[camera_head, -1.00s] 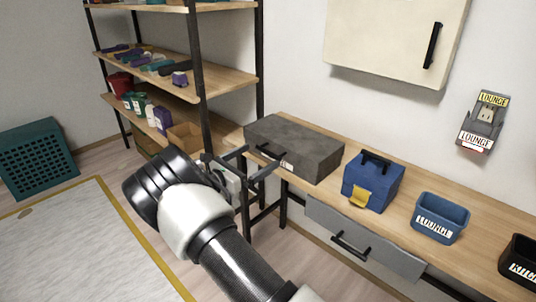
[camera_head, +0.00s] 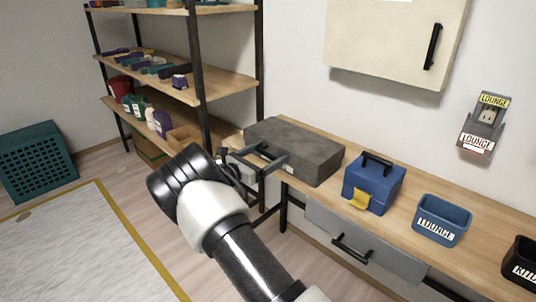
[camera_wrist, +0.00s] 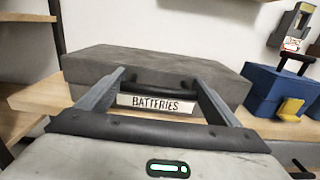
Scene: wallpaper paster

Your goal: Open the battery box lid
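The battery box (camera_head: 305,148) is a dark grey box on the left part of the wooden bench. Its lid looks shut. In the wrist view, the box (camera_wrist: 140,62) fills the middle, with a white "BATTERIES" label (camera_wrist: 156,104) on its front and a black handle (camera_wrist: 160,87) just above it. My gripper (camera_head: 272,156) is in front of the box's front face. In the wrist view, my gripper (camera_wrist: 160,78) is open, its fingers spread to either side of the handle and label. I cannot tell whether they touch the handle.
A blue toolbox (camera_head: 372,184) with a yellow latch stands right of the box. A blue "LOUNGE" bin (camera_head: 441,220) and a black bin (camera_head: 520,262) are further right. A grey drawer (camera_head: 365,240) is below the bench. Shelves (camera_head: 180,80) stand left; a cabinet (camera_head: 390,40) hangs above.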

